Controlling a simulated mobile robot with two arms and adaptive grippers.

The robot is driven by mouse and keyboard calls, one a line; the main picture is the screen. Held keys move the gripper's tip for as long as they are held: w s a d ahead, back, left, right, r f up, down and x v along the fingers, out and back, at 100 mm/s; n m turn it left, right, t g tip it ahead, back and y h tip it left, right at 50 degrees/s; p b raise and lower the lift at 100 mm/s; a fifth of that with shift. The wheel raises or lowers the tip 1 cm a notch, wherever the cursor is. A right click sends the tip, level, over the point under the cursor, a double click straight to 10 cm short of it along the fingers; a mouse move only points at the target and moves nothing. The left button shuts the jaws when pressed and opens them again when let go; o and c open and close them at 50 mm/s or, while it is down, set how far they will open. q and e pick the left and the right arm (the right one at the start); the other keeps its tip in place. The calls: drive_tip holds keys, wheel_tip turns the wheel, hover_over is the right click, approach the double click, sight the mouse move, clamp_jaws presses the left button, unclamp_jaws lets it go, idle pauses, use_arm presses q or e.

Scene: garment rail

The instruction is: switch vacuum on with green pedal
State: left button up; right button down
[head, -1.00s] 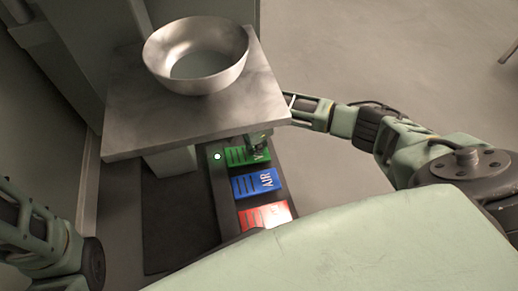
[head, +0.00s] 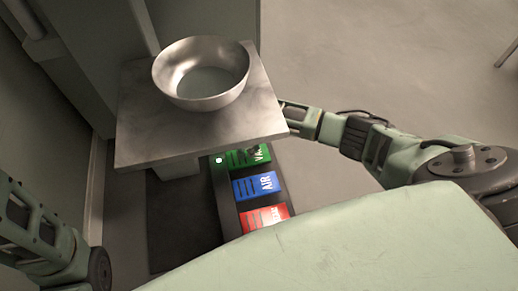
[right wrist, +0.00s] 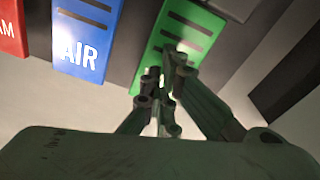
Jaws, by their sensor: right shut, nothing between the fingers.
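The green pedal (head: 236,160) is at the far end of a pedal row on the floor, partly under the table edge in the head view. A small bright lamp (head: 219,160) glows at its left end. In the right wrist view the green pedal (right wrist: 183,33) fills the upper middle. My right gripper (right wrist: 165,85) is shut and empty, with its fingers over the near end of the green pedal. I cannot tell whether they touch it. In the head view the right gripper (head: 254,150) is mostly hidden by the table. My left gripper is out of view.
A blue AIR pedal (head: 257,185) and a red pedal (head: 264,217) sit in the same row. A stone-topped table (head: 140,135) with a metal bowl (head: 201,75) overhangs the row's far end. Open floor (head: 400,70) lies to the right.

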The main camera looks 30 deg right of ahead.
sight(248, 160)
wheel_tip(248, 160, up, 10)
drive_tip(key=a, duration=0.1)
drive_tip(key=shift+f, duration=0.15)
idle(0.5)
